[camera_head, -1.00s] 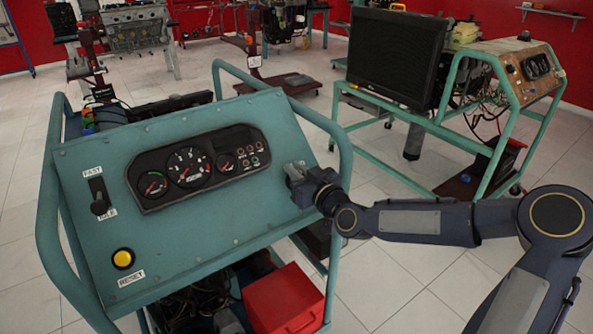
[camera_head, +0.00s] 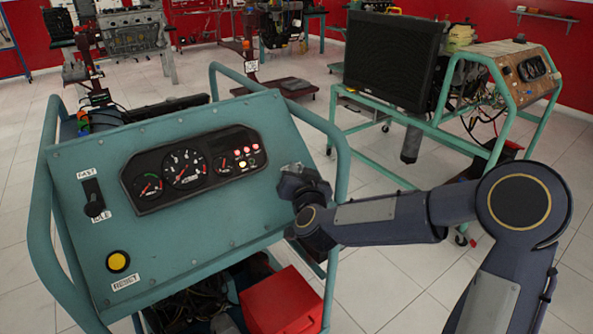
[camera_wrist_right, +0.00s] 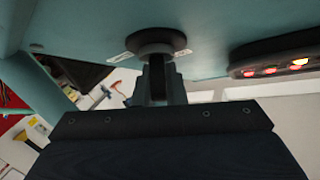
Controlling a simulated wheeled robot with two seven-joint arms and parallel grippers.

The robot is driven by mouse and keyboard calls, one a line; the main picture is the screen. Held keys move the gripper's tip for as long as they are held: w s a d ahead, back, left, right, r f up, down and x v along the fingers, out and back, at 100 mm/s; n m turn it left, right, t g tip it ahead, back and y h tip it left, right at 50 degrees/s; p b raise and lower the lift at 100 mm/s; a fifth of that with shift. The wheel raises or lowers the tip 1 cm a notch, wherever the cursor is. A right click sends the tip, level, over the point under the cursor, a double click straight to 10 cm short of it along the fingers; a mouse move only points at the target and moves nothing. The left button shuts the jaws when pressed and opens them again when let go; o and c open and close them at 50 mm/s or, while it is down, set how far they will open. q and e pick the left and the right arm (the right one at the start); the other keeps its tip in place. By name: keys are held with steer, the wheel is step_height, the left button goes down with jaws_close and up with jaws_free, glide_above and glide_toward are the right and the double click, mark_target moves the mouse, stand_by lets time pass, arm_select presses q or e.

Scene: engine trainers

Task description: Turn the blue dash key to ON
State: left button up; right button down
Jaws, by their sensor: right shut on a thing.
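The teal dash panel (camera_head: 85,245) carries a black gauge cluster (camera_head: 190,172), and several of the cluster's small lamps are lit red and yellow. My right gripper (camera_head: 297,178) is at the panel's right edge and covers the key there in the head view. In the right wrist view, my right gripper (camera_wrist_right: 157,88) is shut on the key, of which a dark narrow part shows below a round black switch collar (camera_wrist_right: 155,42). The key's blue colour cannot be made out. White labels sit beside the collar, too small to read. My left gripper is not in view.
The panel also has a black FAST/IDLE lever (camera_head: 93,200) and a yellow RESET button (camera_head: 118,261). A teal tube frame (camera_head: 335,140) surrounds it. A red box (camera_head: 281,302) sits below. A second trainer with a large black radiator (camera_head: 392,60) stands to the right.

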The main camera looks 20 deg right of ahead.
steer(key=shift+d+m+g+h+p, duration=0.15)
steer(key=shift+m+g+h+p, duration=0.3)
steer(key=shift+m+h, duration=0.65)
steer(key=shift+f, duration=0.1)
steer(key=c, duration=1.5)
jaws_free()
steer(key=v, duration=0.7)
steer(key=shift+s, duration=0.4)
